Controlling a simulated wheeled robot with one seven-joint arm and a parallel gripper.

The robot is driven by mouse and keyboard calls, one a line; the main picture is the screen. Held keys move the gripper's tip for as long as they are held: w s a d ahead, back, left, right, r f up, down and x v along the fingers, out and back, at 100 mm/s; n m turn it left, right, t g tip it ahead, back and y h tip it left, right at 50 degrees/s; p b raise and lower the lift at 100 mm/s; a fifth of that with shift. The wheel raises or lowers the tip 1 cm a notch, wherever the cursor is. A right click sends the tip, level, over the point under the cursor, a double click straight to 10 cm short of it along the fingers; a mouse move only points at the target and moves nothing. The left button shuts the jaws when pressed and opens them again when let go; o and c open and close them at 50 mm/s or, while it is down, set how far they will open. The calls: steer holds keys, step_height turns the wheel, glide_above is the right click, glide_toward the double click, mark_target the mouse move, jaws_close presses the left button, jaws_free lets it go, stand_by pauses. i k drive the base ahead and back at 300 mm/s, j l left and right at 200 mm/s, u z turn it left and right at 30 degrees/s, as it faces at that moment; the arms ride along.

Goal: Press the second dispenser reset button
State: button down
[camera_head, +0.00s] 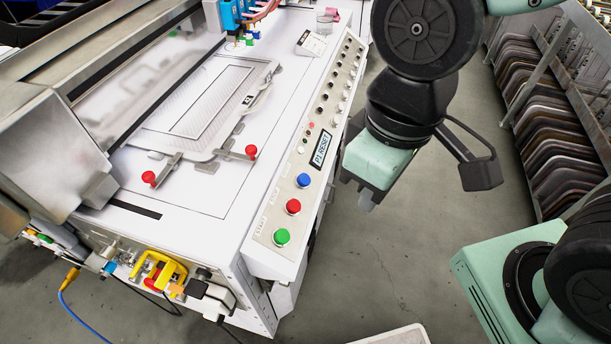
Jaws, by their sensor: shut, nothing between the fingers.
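My gripper (367,204) is shut and empty, pointing down over the floor just right of the control panel (262,236) and touching nothing. The sloped panel runs along the machine's right edge. It carries a green button (281,237), a red button (293,206) and a blue button (303,180) at its near end. Above them is a small display (321,149) that seems to read "P1:RESET". Further up are rows of small dark and pale round controls (324,97). Their labels are too small to read, so I cannot tell which is the second dispenser reset button.
The white machine bed (190,195) has two red-knobbed levers (251,152) and a flat framed plate (200,105). Blue dispenser parts (230,14) stand at the back. A rack of dark panels (540,130) stands at right. Grey floor (400,260) lies open between.

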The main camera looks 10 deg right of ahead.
mark_target(304, 178)
steer(key=k+u, duration=0.2)
steer(key=k, duration=0.65)
